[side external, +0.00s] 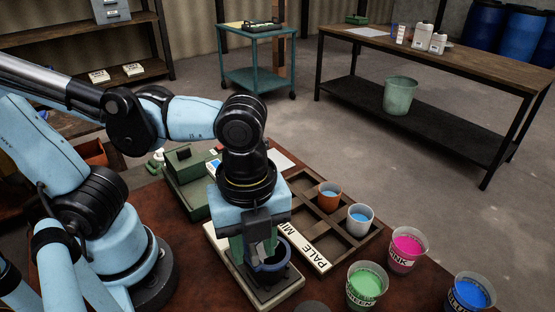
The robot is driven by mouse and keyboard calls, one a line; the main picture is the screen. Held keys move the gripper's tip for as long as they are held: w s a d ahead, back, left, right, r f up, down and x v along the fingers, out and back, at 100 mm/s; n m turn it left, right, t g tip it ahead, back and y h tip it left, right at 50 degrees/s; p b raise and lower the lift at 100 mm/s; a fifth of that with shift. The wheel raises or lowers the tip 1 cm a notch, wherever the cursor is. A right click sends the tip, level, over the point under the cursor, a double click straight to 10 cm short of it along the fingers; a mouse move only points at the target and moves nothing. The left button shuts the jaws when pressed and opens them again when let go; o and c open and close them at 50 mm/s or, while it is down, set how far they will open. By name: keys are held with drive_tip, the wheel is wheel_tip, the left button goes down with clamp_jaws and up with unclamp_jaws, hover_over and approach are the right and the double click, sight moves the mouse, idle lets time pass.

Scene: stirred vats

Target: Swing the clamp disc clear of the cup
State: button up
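A dark blue cup (272,262) stands on a small pale-edged stand (285,297) at the front of the table. My gripper (263,247) points down right over the cup and covers its left and back part. A dark green upright piece (237,247) shows just left of the gripper. I cannot make out the clamp disc: the gripper hides the area above the cup. Whether the fingers are apart or closed on something does not show clearly.
A wooden tray (341,251) to the right holds an orange cup (329,196) and a white cup (360,219), both with blue liquid. Green (367,287), pink (407,249) and blue (469,294) paint cups stand farther right. A green box (185,165) sits behind left.

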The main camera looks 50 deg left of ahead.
drive_tip(key=shift+f, duration=0.3)
clamp_jaws()
idle(1.4)
